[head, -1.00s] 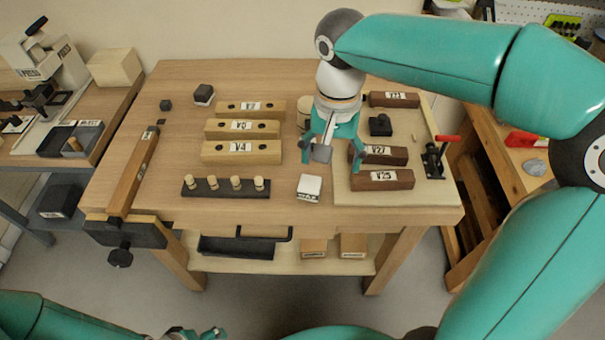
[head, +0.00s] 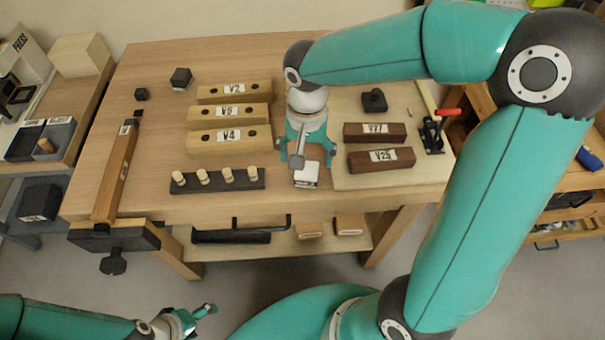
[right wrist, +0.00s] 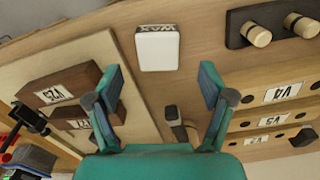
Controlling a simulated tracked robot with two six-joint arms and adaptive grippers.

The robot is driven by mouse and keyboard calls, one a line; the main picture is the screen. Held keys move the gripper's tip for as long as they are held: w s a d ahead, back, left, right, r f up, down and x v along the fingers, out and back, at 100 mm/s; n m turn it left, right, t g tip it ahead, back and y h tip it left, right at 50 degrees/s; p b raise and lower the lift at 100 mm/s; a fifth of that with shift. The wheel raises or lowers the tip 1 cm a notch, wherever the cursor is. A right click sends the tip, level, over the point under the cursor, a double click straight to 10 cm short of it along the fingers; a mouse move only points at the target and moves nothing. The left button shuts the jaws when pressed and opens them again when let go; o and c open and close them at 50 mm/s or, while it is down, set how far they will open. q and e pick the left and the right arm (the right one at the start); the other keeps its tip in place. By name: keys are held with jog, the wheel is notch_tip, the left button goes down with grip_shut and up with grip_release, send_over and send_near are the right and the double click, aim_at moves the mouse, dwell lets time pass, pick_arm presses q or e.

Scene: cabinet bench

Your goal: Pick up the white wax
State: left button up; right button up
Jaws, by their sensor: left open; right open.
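The white wax (head: 306,176) is a small white block with a dark label reading WAX. It lies on the bench top near the front edge, left of the light board. It also shows in the right wrist view (right wrist: 157,48), ahead of and between the open fingers. My right gripper (head: 306,163) is open just above and behind the wax in the head view; the right wrist view shows its two fingers (right wrist: 160,90) apart and empty. My left gripper (head: 207,310) is low at the bottom left, away from the bench, open.
Brown blocks V27 (head: 375,132) and V25 (head: 381,159) lie on the board to the right. A black peg rack (head: 217,181) stands left of the wax. A red-handled clamp (head: 434,132) stands right.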

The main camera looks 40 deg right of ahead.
aim_at(306, 169)
jog(key=shift+f, duration=3.1)
jog(key=c, duration=1.3)
